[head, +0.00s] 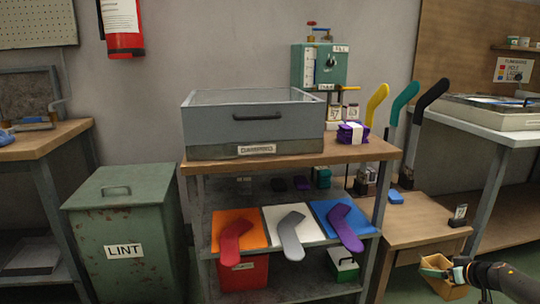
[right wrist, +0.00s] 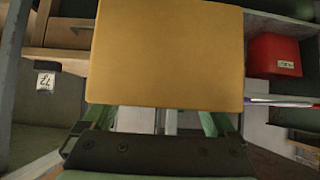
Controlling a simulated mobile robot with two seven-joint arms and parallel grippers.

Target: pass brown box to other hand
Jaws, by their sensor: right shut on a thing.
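The brown box (head: 441,276) is at the lower right of the head view, in front of the low wooden table. My right gripper (head: 458,272) comes in from the right edge and is shut on it. In the right wrist view the brown box (right wrist: 165,52) fills the upper middle as a flat tan face. The right gripper's fingers (right wrist: 167,120) reach up to its lower edge, and their tips are hidden behind it. My left gripper shows in neither view.
A wooden bench (head: 360,152) carries a grey bin (head: 220,125) and a purple bundle (head: 352,133). Sock boards stand on the low table (head: 410,236) at right. A green LINT bin (head: 125,225) stands at left. The red box (right wrist: 274,56) shows in the right wrist view.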

